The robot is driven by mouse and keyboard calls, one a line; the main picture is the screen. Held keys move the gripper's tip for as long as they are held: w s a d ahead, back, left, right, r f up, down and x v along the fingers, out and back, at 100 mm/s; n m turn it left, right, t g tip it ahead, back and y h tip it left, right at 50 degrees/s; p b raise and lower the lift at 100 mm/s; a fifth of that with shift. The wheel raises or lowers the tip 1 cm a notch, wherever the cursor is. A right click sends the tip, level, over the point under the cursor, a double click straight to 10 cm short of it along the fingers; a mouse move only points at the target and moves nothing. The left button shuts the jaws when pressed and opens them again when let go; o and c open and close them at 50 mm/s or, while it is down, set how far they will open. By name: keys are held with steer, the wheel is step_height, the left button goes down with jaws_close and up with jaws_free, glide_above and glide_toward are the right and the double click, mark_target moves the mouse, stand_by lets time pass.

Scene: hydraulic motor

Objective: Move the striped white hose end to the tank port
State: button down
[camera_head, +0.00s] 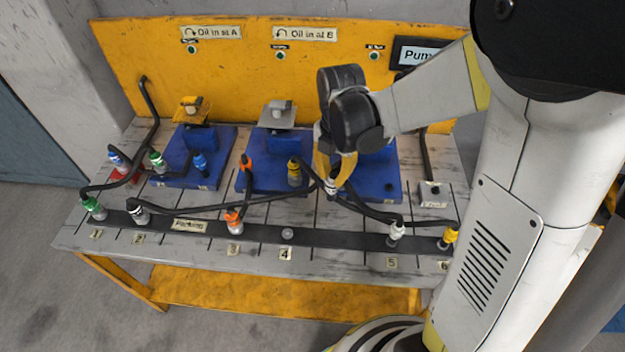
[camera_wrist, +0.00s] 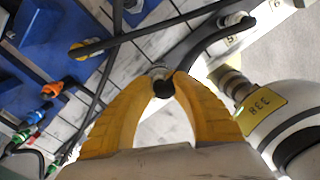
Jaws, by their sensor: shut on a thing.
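My gripper (camera_head: 334,183) is over the front of the right blue block, its yellow fingers pointing down. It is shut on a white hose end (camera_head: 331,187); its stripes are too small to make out. Another white hose end (camera_head: 138,215) stands at position 2, and one (camera_head: 397,233) at position 5. A small grey block (camera_head: 432,194) with an unreadable label stands at the right; I cannot tell whether it is the tank port.
Black hoses cross the bench around my gripper. A yellow hose end (camera_head: 294,173) stands close to its left on the middle blue block (camera_head: 262,178). Orange, green and blue ends stand farther left. On the dark parking strip (camera_head: 320,237), position 4 has a bare peg (camera_head: 287,234).

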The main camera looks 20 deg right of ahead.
steer(key=d+b, duration=0.1)
steer(key=d, duration=1.6)
steer(key=shift+w+d, duration=0.15)
steer(key=shift+w, duration=0.15)
steer(key=d+b, duration=0.1)
steer(key=d, duration=1.7)
steer(key=shift+w+d, duration=0.25)
steer(key=shift+w, duration=0.05)
step_height(320, 180, down, 8)
steer(key=b, duration=0.6)
steer(key=shift+f, duration=0.2)
steer(key=shift+f+b, duration=0.7)
steer(key=shift+f, duration=0.15)
steer(key=c, duration=1.4)
jaws_free()
steer(key=shift+o, duration=0.2)
